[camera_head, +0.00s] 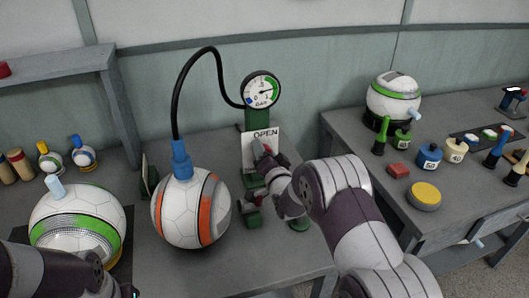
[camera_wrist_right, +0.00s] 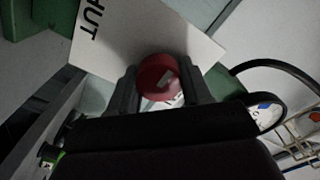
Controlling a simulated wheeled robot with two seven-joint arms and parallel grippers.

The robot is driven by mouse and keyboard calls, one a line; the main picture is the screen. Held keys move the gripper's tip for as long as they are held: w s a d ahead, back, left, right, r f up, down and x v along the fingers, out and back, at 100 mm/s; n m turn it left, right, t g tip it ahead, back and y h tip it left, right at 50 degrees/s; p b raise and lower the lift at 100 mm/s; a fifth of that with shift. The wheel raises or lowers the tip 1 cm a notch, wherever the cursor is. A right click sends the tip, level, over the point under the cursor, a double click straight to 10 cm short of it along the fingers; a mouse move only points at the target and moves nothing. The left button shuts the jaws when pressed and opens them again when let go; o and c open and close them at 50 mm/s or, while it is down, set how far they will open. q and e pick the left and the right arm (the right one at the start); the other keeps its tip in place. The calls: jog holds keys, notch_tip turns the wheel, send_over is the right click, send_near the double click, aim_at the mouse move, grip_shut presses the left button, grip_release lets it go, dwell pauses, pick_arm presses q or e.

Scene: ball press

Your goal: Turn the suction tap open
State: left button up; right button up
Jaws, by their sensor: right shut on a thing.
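The suction tap's red knob (camera_wrist_right: 158,76) sits between the two fingers of my right gripper (camera_wrist_right: 160,84) in the right wrist view, and the gripper is shut on it. Behind it is a white plate (camera_wrist_right: 130,38) whose visible lettering reads "HUT". In the head view the plate (camera_head: 258,135) shows "OPEN" at its top, on a green stand under a round gauge (camera_head: 261,90). My right gripper (camera_head: 267,155) is in front of the plate and hides much of it and the knob. My left arm enters at the lower left; its gripper is not seen.
A black hose (camera_head: 176,95) loops from the gauge to a blue fitting (camera_head: 181,160) on a white-and-orange ball (camera_head: 190,210). A white-and-green ball (camera_head: 75,225) is at left.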

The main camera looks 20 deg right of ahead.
jog(key=shift+m, duration=0.5)
jog(key=m+b, duration=0.2)
jog(key=shift+d+f+m, duration=0.1)
jog(key=shift+f+m, duration=0.05)
jog(key=shift+m, duration=0.25)
jog(key=m+b, duration=0.2)
jog(key=m, duration=0.2)
jog(key=shift+m, duration=0.3)
jog(key=m+b, duration=0.1)
jog(key=m, duration=0.3)
jog(key=shift+f, duration=0.2)
jog(key=shift+m+b, duration=0.8)
jog(key=shift+m, duration=1.7)
jog(key=shift+f, duration=0.1)
